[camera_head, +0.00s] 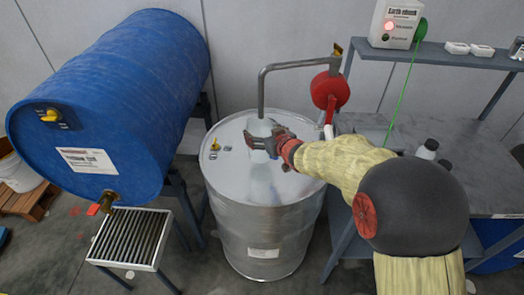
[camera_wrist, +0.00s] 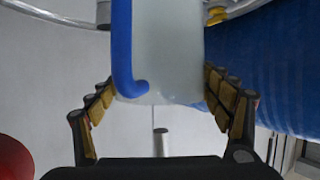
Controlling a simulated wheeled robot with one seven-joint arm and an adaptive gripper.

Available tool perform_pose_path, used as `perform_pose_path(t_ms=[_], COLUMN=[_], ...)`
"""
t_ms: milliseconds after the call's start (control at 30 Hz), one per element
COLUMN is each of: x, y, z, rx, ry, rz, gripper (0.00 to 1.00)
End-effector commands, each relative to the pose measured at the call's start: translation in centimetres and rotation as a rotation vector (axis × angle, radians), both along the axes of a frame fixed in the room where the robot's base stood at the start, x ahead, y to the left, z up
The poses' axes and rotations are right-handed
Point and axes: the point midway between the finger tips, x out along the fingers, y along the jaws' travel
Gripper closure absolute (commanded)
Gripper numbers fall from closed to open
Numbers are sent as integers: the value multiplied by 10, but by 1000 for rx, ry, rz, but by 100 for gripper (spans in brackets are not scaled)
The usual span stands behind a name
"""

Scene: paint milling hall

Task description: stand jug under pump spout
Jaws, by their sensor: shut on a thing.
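The jug (camera_head: 259,129) is pale and translucent, with a blue handle that shows in the wrist view (camera_wrist: 125,45). My gripper (camera_head: 268,143) is shut on the jug, with fingers on both sides of its body in the wrist view (camera_wrist: 158,78). The pump spout (camera_head: 262,95) is a grey bent pipe whose downturned end meets the jug's top in the head view. The jug is over the lid of the silver drum (camera_head: 235,175). I cannot tell whether it touches the lid or whether the spout end is inside its mouth.
The pump's red body (camera_head: 330,90) stands at the drum's right rear. A blue drum (camera_head: 115,95) lies on a stand at left, above a slatted grate (camera_head: 130,240). A grey bench (camera_head: 480,155) with a shelf, a labelled box (camera_head: 394,24) and bottles is at right.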

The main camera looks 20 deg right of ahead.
Motion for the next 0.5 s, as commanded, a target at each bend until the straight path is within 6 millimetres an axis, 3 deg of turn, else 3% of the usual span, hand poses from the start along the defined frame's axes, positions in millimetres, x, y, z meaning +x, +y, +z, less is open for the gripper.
perform_pose_path(t_ms=[500], x=[0], y=[0], z=[-53], rx=[0], ry=[-2], rz=[0], gripper=[58])
